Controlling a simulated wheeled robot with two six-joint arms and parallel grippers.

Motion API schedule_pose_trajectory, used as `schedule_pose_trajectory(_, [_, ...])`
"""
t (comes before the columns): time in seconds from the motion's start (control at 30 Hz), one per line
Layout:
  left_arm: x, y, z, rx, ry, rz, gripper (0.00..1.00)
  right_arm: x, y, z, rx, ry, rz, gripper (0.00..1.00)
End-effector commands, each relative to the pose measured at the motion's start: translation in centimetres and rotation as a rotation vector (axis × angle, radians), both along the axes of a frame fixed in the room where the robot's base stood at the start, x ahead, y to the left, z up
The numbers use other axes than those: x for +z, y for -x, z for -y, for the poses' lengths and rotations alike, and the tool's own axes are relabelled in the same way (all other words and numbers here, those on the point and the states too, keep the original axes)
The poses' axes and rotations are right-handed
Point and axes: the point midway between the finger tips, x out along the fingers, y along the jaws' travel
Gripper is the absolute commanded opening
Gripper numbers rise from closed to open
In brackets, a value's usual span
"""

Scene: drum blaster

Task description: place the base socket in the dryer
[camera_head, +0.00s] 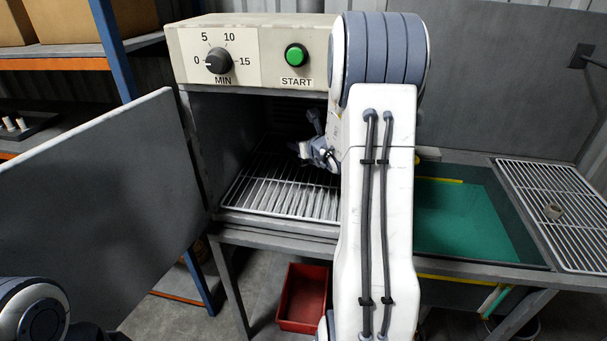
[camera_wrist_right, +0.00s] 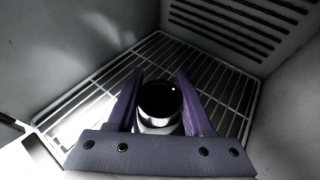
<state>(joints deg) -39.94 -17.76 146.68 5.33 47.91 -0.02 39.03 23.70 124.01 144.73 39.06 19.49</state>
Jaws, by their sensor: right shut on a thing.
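The dryer (camera_head: 183,46) stands open at the centre left of the head view, with its door (camera_head: 105,200) swung out to the left. Its wire rack (camera_head: 285,186) also shows in the right wrist view (camera_wrist_right: 221,88). My right gripper (camera_wrist_right: 160,88) is inside the dryer chamber, over the rack, shut on a dark round-topped piece with a shiny metal lower part, which I take to be the base socket (camera_wrist_right: 159,100). I cannot tell whether it touches the rack. In the head view my right arm hides part of the chamber. My left gripper is out of view.
A green-bottomed tank (camera_head: 460,218) is right of the dryer. A second wire rack (camera_head: 565,190) with a small ring-shaped part (camera_head: 552,211) lies at the far right. A red bin (camera_head: 303,297) is below. Much of the dryer rack is bare.

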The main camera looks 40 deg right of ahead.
Motion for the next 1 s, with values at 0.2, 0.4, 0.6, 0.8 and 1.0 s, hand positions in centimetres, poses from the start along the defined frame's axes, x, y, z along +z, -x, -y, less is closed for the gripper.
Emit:
schedule_pose_trajectory(0.2, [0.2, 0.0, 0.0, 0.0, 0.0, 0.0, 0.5, -3.8, 0.0, 0.0, -0.001, -0.002, -0.001, 0.0])
schedule_pose_trajectory(0.4, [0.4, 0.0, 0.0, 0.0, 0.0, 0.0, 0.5, -5.6, 0.0, -0.1, 0.001, -0.002, -0.001, 0.0])
schedule_pose_trajectory(0.6, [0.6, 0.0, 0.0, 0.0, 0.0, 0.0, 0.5, -8.4, 0.0, -0.1, 0.001, -0.001, -0.001, 0.0])
schedule_pose_trajectory(0.8, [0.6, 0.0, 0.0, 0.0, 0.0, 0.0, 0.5, -8.8, -0.1, 0.0, 0.001, 0.003, 0.003, 0.0])
schedule_pose_trajectory(1.0, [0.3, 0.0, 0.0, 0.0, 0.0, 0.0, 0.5, -9.0, -0.1, 0.0, 0.001, 0.003, 0.003, 0.0])
